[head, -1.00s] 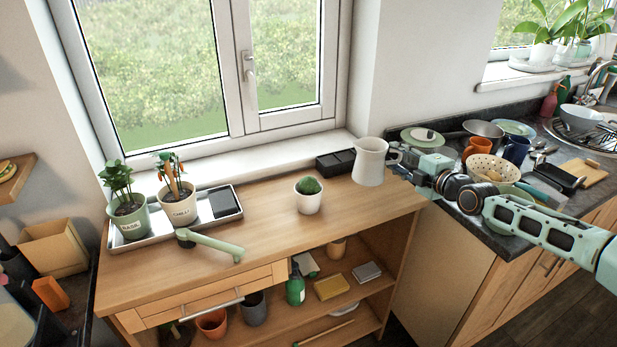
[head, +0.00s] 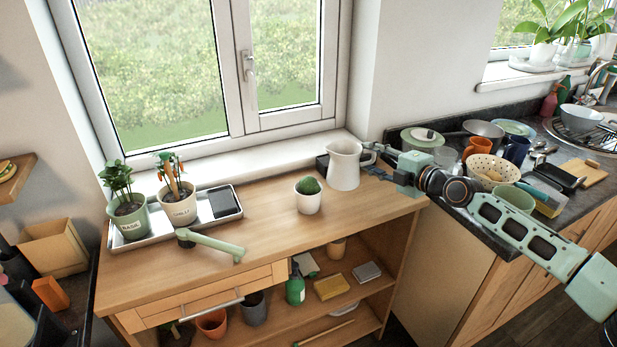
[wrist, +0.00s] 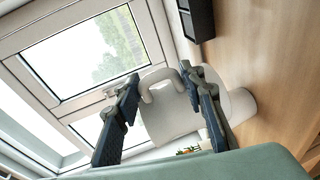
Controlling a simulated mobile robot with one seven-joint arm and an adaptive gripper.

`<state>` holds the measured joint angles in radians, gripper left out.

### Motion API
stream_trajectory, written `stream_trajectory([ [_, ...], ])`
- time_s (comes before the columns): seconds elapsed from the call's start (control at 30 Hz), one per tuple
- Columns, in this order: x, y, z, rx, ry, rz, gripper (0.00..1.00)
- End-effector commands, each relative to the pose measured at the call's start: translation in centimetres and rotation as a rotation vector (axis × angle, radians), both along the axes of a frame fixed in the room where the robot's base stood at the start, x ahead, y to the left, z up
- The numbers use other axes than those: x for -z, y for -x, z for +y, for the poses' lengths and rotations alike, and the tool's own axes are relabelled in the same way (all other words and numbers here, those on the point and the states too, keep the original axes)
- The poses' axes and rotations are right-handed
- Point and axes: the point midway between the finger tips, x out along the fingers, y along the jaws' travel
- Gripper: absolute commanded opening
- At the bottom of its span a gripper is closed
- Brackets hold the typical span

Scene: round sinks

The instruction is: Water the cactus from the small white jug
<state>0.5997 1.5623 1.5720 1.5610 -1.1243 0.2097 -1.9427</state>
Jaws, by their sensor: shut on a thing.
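The small white jug (head: 343,166) is in the head view, just right of the cactus and a little above or at the wooden top; I cannot tell if it touches. It leans slightly to the left. My gripper (head: 376,163) is shut on the jug's handle from the right. In the wrist view the jug (wrist: 172,118) and its handle show between the dark fingers (wrist: 165,95). The cactus (head: 308,186) is small, round and green, upright in a white pot (head: 308,203) on the wooden bench (head: 270,230). The jug's inside is hidden.
A tray (head: 160,238) with two labelled herb pots stands at left, a pale green tool (head: 215,245) in front. Crowded dishes fill the counter at right. The bench front by the cactus is clear.

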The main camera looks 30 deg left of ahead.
Motion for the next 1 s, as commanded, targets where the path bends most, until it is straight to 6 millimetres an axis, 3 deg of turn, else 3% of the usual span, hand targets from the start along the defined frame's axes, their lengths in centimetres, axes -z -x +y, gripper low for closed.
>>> stream_trajectory([
  [0.77,-4.3,1.6,2.6,-0.002,0.289,-0.193,0.00],
  [1.0,-4.4,2.5,3.9,-0.005,0.390,-0.258,0.00],
])
